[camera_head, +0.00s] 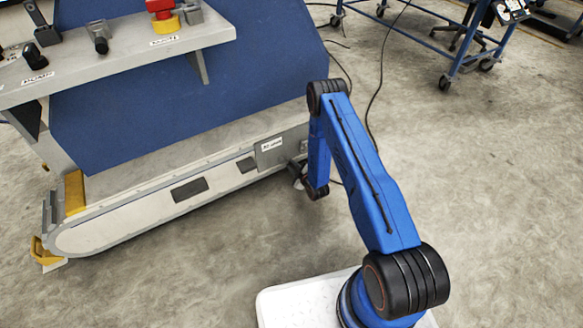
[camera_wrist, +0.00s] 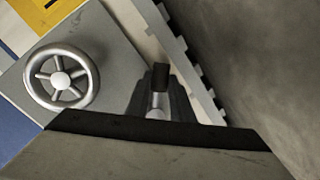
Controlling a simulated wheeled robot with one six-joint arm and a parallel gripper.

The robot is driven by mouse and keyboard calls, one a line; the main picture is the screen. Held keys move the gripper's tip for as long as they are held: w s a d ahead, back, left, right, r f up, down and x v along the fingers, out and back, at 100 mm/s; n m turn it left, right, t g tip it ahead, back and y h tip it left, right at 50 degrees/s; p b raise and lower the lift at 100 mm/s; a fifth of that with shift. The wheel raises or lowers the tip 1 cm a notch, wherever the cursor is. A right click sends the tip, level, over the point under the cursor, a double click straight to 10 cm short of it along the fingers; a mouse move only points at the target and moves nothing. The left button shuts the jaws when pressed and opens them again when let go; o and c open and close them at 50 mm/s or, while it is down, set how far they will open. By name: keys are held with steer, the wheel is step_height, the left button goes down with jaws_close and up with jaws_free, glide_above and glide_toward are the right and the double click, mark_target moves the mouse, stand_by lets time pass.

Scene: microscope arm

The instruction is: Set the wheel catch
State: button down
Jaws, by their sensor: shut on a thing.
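In the wrist view a short metal lever with a dark knob (camera_wrist: 160,76) stands out just past the middle of the frame; I take it for the wheel catch. My gripper (camera_wrist: 160,100) reaches in from the bottom, its dark fingers on both sides of the lever's rod, shut on it. A silver spoked handwheel (camera_wrist: 61,78) sits on a grey plate to the left, apart from the gripper. In the head view my blue arm bends down at the right end of the machine's base (camera_head: 180,190); the gripper and lever are hidden there.
A grey toothed strip (camera_wrist: 190,65) runs close to the right of the lever. A yellow label (camera_wrist: 35,12) is at the upper left. In the head view a shelf (camera_head: 120,62) with a red and yellow button stands above the base. Cables lie on the floor behind my arm.

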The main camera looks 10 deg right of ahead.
steer(key=r+n, duration=0.1)
steer(key=n, duration=0.1)
steer(key=d+r+n+h, duration=0.1)
steer(key=shift+w+r+n+t+h, duration=0.1)
steer(key=shift+w+n+t+h, duration=0.05)
steer(key=shift+n+t+h, duration=0.2)
steer(key=shift+d+r+n+t+h, duration=0.1)
steer(key=shift+r+n+t+h, duration=0.3)
steer(key=shift+n, duration=0.4)
steer(key=shift+r+n+t+h, duration=0.15)
steer(key=shift+r+n, duration=0.35)
steer(key=shift+n, duration=0.25)
steer(key=c, duration=1.5)
jaws_free()
steer(key=shift+r, duration=0.1)
steer(key=shift+c, duration=0.2)
steer(key=v, duration=1.7)
